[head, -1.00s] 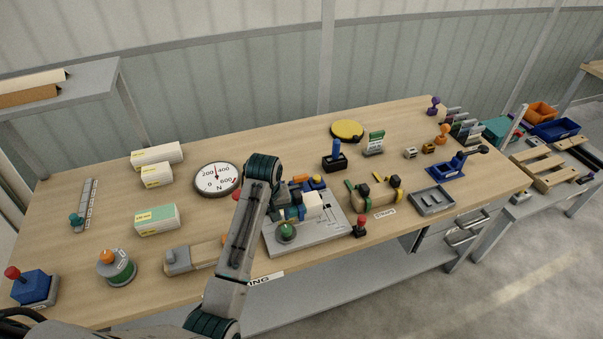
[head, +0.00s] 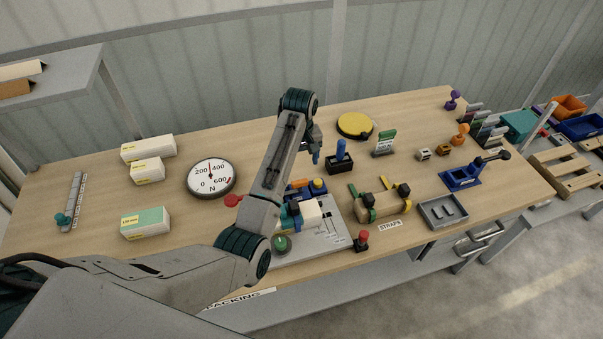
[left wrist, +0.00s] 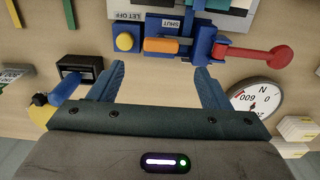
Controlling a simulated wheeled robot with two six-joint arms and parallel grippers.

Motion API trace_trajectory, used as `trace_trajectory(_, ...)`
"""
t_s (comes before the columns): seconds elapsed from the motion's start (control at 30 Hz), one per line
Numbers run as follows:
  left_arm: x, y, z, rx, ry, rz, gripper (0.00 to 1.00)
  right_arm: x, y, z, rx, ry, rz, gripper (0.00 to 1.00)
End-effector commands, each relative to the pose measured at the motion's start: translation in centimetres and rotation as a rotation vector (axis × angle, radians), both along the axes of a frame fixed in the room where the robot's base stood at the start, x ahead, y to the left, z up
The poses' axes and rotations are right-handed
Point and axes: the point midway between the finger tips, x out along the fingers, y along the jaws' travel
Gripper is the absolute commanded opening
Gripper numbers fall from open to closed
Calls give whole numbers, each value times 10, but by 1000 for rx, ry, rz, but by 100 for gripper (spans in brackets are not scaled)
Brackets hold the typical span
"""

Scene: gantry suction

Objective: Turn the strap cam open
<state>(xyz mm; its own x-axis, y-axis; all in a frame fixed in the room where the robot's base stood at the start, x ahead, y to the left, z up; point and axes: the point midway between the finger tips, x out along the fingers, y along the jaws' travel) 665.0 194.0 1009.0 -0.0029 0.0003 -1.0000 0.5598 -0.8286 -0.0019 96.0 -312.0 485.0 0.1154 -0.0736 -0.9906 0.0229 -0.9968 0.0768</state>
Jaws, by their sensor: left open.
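The strap fixture is a wooden block (head: 378,207) behind the "STRAPS" label in the head view. Two straps, green and yellow-green, cross it, each with a dark cam-like piece, one of them a black cam (head: 403,189). I cannot tell how the cams are turned. My left gripper (head: 317,157) hangs over the table left of the block, near the blue-handled black box. In the left wrist view my left gripper (left wrist: 160,85) is open, with nothing between its blue fingers. Strap ends (left wrist: 70,14) show at that view's upper left. My right gripper is out of view.
The black box with blue handle (head: 339,157) stands close to my gripper. A grey fixture plate (head: 335,232) with a red-ended lever (left wrist: 278,56) lies near it. A yellow disc (head: 354,125), a gauge (head: 211,178) and a grey tray (head: 442,211) are around. Bare tabletop lies between them.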

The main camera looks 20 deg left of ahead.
Motion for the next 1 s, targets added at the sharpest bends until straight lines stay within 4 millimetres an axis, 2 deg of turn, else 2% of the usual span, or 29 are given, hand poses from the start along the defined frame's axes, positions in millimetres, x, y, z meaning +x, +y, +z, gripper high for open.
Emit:
trace_trajectory(0.1, -1, 0, -21, 0, 5, 0, 71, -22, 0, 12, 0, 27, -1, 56)
trace_trajectory(0.23, -1, 0, -45, 1, 4, 0, 71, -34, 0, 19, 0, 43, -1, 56)
trace_trajectory(0.4, -1, 0, -71, 1, 3, 0, 71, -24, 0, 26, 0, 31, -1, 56)
trace_trajectory(0.6, 0, 0, -84, 1, -1, 0, 71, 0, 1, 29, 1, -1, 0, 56)
trace_trajectory(0.83, 0, 0, -85, 0, -1, 0, 71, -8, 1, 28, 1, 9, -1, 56)
trace_trajectory(0.87, 0, 0, -85, 0, -1, 0, 69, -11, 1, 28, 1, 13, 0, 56)
trace_trajectory(1.0, 0, 0, -85, 0, -1, 0, 41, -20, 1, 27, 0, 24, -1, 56)
